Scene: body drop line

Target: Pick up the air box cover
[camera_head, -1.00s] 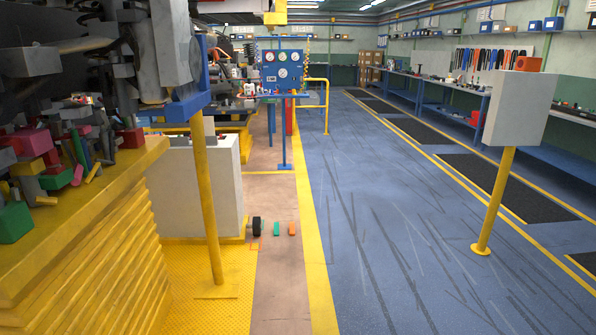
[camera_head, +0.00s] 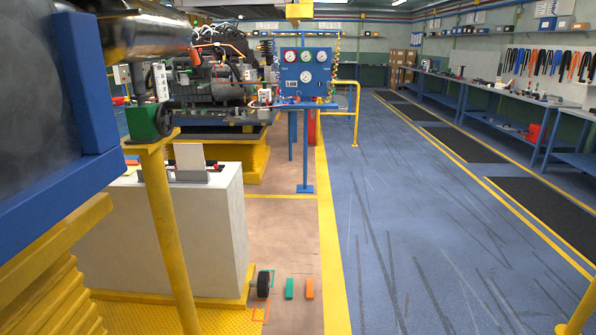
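I cannot pick out an air box cover for certain in the head view. A dark engine assembly (camera_head: 210,85) with hoses and an orange pipe sits on a yellow stand (camera_head: 243,161) at the back left. A small pale upright plate (camera_head: 189,157) stands on a grey block-shaped cabinet (camera_head: 200,228) in front of it. I cannot tell what the plate is. Neither of my grippers shows in the view.
A blue gauge panel (camera_head: 306,72) on a blue stand is ahead. A yellow post (camera_head: 168,235) and a large blue-edged part (camera_head: 85,80) crowd the left. The blue floor (camera_head: 420,240) is clear.

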